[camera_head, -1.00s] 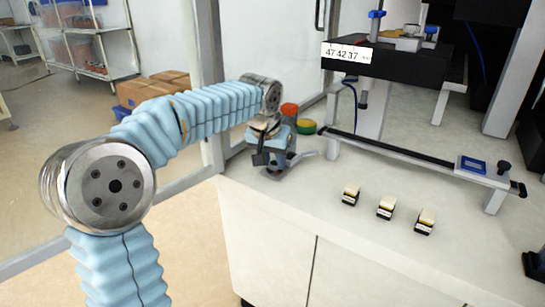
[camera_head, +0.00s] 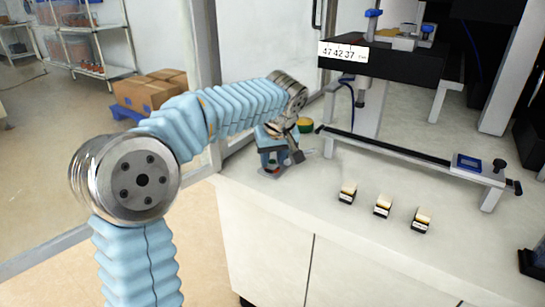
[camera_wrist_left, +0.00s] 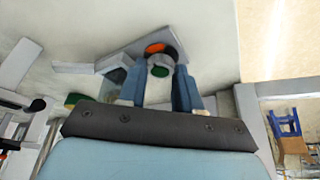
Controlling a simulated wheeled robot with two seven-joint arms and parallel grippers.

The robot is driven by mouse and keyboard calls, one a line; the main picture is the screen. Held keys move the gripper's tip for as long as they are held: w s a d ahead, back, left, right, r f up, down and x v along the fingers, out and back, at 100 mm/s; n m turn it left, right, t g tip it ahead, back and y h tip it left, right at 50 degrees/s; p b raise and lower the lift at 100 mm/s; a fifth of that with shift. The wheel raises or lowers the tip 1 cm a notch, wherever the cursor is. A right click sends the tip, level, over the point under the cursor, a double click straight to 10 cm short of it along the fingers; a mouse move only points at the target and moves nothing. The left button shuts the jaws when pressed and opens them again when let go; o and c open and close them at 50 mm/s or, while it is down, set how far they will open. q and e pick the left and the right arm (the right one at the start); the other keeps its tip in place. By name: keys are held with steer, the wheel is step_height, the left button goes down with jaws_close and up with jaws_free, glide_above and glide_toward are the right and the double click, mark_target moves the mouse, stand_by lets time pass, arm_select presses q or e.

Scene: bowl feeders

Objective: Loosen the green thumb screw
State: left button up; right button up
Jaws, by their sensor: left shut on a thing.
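The green thumb screw (camera_wrist_left: 160,70) shows in the left wrist view as a round green-faced knob in front of an orange part (camera_wrist_left: 155,47) on a grey plate. My left gripper (camera_head: 272,158) is at the fixture on the left end of the bench. Its two blue fingers stand on either side of the screw in the left wrist view and are shut on it. In the head view my wrist and gripper cover the screw and most of the fixture. My right gripper is in neither view.
A green and yellow round object (camera_head: 305,125) stands just behind the gripper. Several small labelled blocks (camera_head: 383,206) sit on the white bench (camera_head: 310,205). A black rail (camera_head: 400,150) runs along the machine to the right. The bench front is clear.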

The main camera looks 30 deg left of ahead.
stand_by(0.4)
arm_select(q)
steer(key=o, duration=1)
steer(key=shift+o, duration=0.2)
steer(key=shift+r, duration=0.1)
steer(key=p+v, duration=0.1)
steer(key=v, duration=1.2)
steer(key=shift+r+p, duration=0.3)
steer(key=shift+p, duration=0.05)
steer(key=shift+s+d, duration=0.15)
